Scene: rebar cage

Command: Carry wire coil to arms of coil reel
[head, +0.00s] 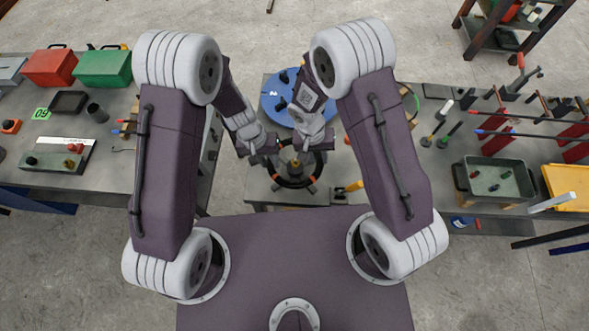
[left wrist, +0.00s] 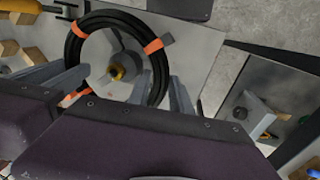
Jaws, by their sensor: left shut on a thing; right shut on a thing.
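The wire coil (head: 294,184) is a black ring with orange ties, in the middle of the head view below my grippers. The left wrist view shows more of the coil (left wrist: 160,68), lying around a pale disc (left wrist: 98,58) with a dark hub and a brass-coloured tip (left wrist: 118,73). This looks like the coil reel; its arms are mostly hidden. My left gripper (head: 268,147) is shut on the coil's left side. My right gripper (head: 316,144) is shut on its right side. I cannot tell whether the coil touches the reel's arms.
A blue disc (head: 284,98) with black knobs lies just beyond the grippers. The left bench holds red (head: 50,67) and green (head: 103,68) toolboxes. The right bench holds a grey tray (head: 495,190), clamps and hand tools close to my right arm.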

